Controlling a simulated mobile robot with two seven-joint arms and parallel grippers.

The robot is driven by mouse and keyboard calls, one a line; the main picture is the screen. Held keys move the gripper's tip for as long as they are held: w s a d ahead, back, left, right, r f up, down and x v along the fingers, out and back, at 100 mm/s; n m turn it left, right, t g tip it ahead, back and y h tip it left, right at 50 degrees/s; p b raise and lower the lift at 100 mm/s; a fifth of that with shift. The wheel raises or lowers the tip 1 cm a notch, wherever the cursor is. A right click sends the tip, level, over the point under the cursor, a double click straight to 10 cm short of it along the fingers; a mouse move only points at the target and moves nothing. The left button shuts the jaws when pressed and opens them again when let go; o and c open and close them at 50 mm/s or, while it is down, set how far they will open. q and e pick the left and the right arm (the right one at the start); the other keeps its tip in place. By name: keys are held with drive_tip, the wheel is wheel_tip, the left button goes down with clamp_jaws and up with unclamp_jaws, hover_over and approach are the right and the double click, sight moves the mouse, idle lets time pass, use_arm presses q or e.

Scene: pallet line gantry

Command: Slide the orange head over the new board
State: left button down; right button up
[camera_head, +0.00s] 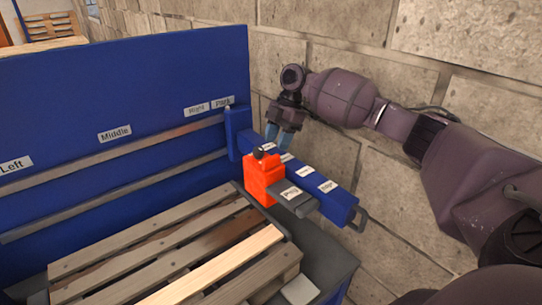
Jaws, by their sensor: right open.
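The orange head (261,182) is a block with a dark knob on top, on the near side of a blue beam (333,192). It stands at the right end of the pallet, near the "Park" label. The new board, seemingly the paler, cleaner plank (222,266), lies among greyer boards on the pallet (160,236). The head is beyond the board's far right end, not above it. My right gripper (280,138) is open, its bluish fingers by the far part of the beam, behind the head. Whether they touch the beam is unclear. My left gripper is out of view.
A blue back panel (120,88) carries two grey rails and labels "Left", "Middle", "Right" and "Park". A grey labelled block (293,198) juts out beside the head. The beam has a handle (358,219) at its near end. A stone wall (470,110) stands close behind my right arm.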

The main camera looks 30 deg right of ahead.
sight(271, 157)
drive_tip(key=shift+p+x, duration=0.35)
drive_tip(key=shift+x, duration=2.6)
clamp_jaws()
